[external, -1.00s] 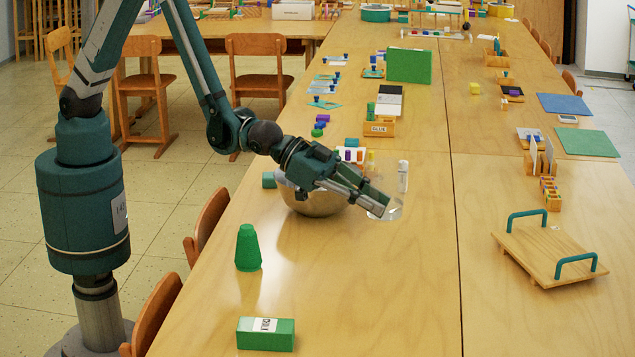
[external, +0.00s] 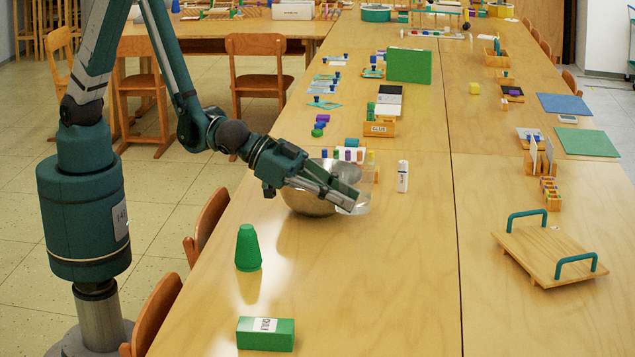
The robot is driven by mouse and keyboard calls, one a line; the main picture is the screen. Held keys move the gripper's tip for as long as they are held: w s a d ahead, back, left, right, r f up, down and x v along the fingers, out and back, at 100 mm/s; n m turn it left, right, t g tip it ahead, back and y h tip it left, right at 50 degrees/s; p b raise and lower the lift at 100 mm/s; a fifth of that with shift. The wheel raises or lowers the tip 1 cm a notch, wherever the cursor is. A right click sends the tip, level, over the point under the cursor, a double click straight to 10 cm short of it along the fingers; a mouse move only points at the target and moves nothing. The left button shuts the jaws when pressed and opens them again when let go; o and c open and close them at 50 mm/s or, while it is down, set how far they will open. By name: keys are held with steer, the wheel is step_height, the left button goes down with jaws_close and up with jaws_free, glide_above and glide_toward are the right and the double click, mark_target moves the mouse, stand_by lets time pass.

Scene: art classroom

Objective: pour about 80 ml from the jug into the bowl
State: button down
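The metal bowl (external: 308,203) stands on the long wooden table, partly hidden behind my gripper. My gripper (external: 350,199) reaches in from the left, angled down to the right, over the bowl's right side. It is shut on a clear, see-through jug (external: 365,198), which shows as a faint outline at the bowl's right edge. The gripper covers much of the jug. I cannot tell how far the jug is tilted, how much liquid is in it, or whether any is flowing. The bowl's inside is mostly hidden.
A white bottle (external: 402,176) stands just right of the jug. A rack of coloured pegs (external: 350,155) is behind the bowl. A green cone (external: 248,249) and a green box (external: 265,334) stand nearer the camera. A wooden tray (external: 540,262) is at right. The table's front middle is clear.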

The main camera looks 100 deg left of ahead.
steer(key=s+a+r+n+y+b, duration=0.1)
steer(key=s+a, duration=0.4)
steer(key=s, duration=0.5)
steer(key=shift+r+n+y+b, duration=0.4)
steer(key=shift+n+y+b, duration=0.15)
steer(key=shift+b, duration=0.6)
steer(key=shift+a, duration=0.1)
steer(key=a+r+n+t+h+p, duration=0.1)
steer(key=a+r+n+h+p, duration=0.3)
steer(key=a+r+n, duration=0.3)
steer(key=shift+a+r+n+t, duration=0.2)
steer(key=shift+a+n+t, duration=0.1)
steer(key=shift+a+n, duration=0.2)
steer(key=shift+w+a+r+n+h+b, duration=0.15)
steer(key=shift+a+r+n+h+b, duration=0.1)
steer(key=shift+a+n+h+b, duration=0.5)
stand_by(0.5)
steer(key=shift+a+n+t+b, duration=0.4)
steer(key=shift+a+n+b, duration=0.35)
steer(key=shift+a, duration=0.2)
stand_by(1.8)
